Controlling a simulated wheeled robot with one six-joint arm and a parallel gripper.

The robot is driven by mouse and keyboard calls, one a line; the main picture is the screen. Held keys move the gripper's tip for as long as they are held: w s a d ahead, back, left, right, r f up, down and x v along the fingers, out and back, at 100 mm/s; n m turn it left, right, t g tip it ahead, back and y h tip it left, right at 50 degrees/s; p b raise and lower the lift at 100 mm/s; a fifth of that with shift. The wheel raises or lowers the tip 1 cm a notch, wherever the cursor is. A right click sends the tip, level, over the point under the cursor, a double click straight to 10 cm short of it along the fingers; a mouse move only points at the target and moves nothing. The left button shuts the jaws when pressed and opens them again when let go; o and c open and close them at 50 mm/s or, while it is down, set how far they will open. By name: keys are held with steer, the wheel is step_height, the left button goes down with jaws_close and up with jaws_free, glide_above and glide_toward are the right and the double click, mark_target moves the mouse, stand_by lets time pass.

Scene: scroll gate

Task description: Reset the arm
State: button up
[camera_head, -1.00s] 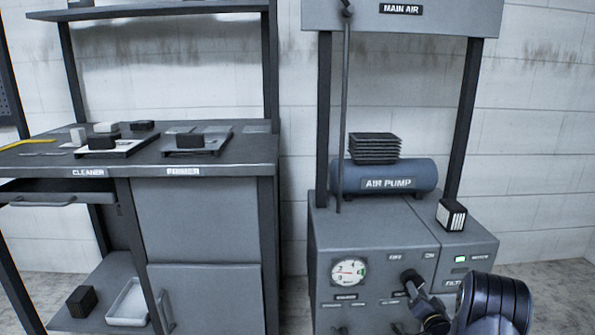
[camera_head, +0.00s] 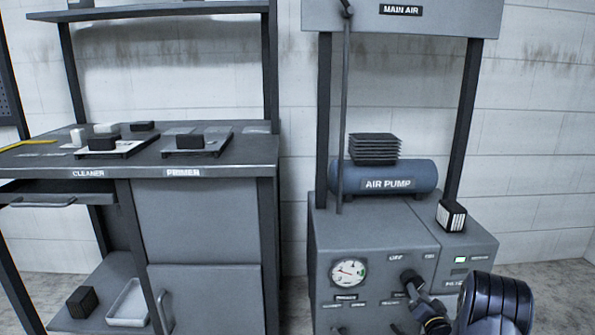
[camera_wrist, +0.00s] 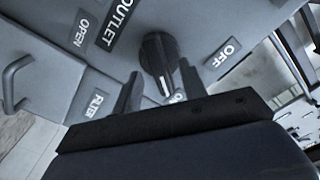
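In the wrist view my gripper (camera_wrist: 158,72) has its two fingers apart, with a black rotary knob (camera_wrist: 158,52) between and just beyond the fingertips. The knob has a white pointer line. Whether a finger touches it I cannot tell. An OFF label (camera_wrist: 223,54) lies right of the knob; another label below is partly hidden by the gripper. In the head view my arm (camera_head: 492,305) comes in at the lower right, its end by the front panel of the air pump cabinet (camera_head: 375,235).
A workbench (camera_head: 255,155) with trays and blocks stands left. In the wrist view a grey handle (camera_wrist: 12,85) sticks out.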

steer(key=n, duration=0.4)
steer(key=w+n+b, duration=0.1)
steer(key=n, duration=0.3)
steer(key=shift+w+a+n, duration=0.1)
steer(key=shift+w+n, duration=0.1)
steer(key=shift+n, duration=0.1)
steer(key=shift+r, duration=0.2)
